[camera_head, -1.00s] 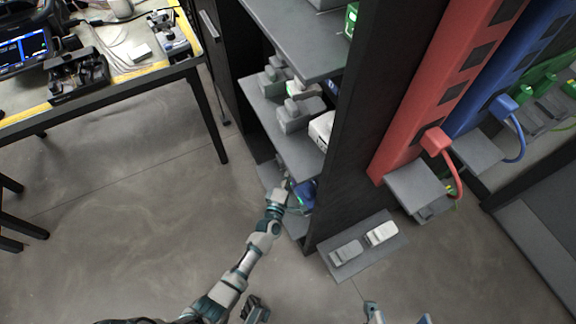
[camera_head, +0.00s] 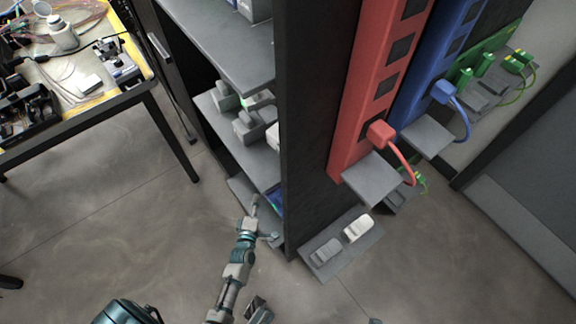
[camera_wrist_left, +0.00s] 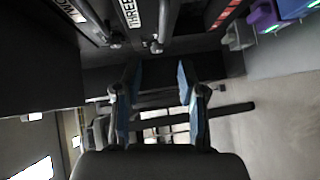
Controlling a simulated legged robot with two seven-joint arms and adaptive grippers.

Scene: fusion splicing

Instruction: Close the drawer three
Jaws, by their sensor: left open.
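In the left wrist view, a white label reading THREE (camera_wrist_left: 130,12) is at the top, on the dark front of drawer three. A metal bar handle (camera_wrist_left: 166,22) runs beside it. My left gripper (camera_wrist_left: 158,95) is open, with blue pads on its two fingers and nothing between them. The label and handle are beyond the fingertips, apart from them. In the head view, my left gripper (camera_head: 256,206) is low beside the bottom shelf of the dark cabinet. The drawer front is hidden in the head view, and I cannot tell how far it stands out. My right gripper is not in view.
A second handle (camera_wrist_left: 88,18) and a partly cut-off label are at the upper left of the wrist view. The cabinet's dark side panel (camera_head: 315,150) stands right of my arm. A low grey shelf (camera_head: 340,245) holds two small devices. A worktable (camera_head: 95,110) is left; floor between is free.

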